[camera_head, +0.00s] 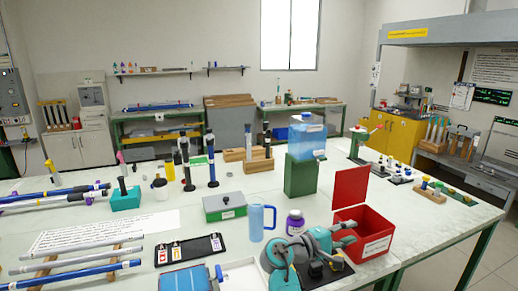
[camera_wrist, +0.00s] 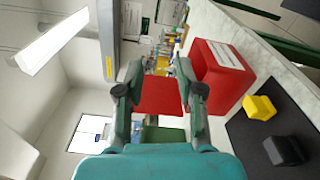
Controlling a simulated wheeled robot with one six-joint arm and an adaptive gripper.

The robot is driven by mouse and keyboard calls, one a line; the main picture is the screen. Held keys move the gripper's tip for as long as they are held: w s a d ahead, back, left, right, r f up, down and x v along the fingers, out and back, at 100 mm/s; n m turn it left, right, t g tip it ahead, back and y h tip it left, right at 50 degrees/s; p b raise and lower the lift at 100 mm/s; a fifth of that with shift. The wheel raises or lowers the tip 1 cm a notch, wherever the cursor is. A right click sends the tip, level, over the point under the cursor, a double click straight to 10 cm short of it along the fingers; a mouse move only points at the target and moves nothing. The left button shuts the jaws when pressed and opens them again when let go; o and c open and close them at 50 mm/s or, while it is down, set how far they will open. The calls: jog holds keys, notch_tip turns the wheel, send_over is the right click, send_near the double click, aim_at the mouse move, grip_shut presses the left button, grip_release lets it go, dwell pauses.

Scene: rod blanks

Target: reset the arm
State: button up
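My arm, teal and grey, is folded low over the front of the table in the head view, with my gripper (camera_head: 346,234) pointing right, in front of the red box (camera_head: 375,232). In the wrist view, which is turned on its side, my gripper (camera_wrist: 158,82) has its two grey fingers spread apart. Nothing is held between them. The red box (camera_wrist: 222,75) lies beyond and beside the fingers there; I cannot tell whether they touch it.
A black mat (camera_wrist: 245,130) bears a yellow block (camera_wrist: 259,108) and a black block (camera_wrist: 283,150). Near my arm stand a purple-labelled bottle (camera_head: 295,222), a blue mug (camera_head: 262,222) and a green stand (camera_head: 301,177) with a blue water tank (camera_head: 307,137). Metal rods (camera_head: 80,260) lie at the left.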

jog(key=s+f+n+t+y, duration=0.25)
jog(key=s+f, duration=0.25)
jog(key=f, duration=0.6)
jog(key=s+f+n+t+y, duration=0.15)
jog(key=s+f+y, duration=0.3)
jog(key=f, duration=0.75)
jog(key=s+a+f+m+t+y, duration=0.1)
jog(key=s+f+y, duration=0.1)
jog(key=s+f, duration=0.45)
jog(key=s+a+f+t+y, duration=0.1)
jog(key=s+f+y, duration=0.25)
jog(key=s, duration=0.65)
jog(key=s+a+r+m+y, duration=0.1)
jog(key=s+a+m+y, duration=0.1)
jog(key=s, duration=0.7)
jog(key=s+a+r+m+y, duration=0.1)
jog(key=s, duration=0.8)
jog(key=s+a+r+m+t+y, duration=0.1)
jog(key=s+r+m, duration=0.6)
jog(key=s+r, duration=0.7)
jog(key=shift+a+r+t, duration=0.15)
jog(key=shift+r+t, duration=0.15)
jog(key=shift+t, duration=0.3)
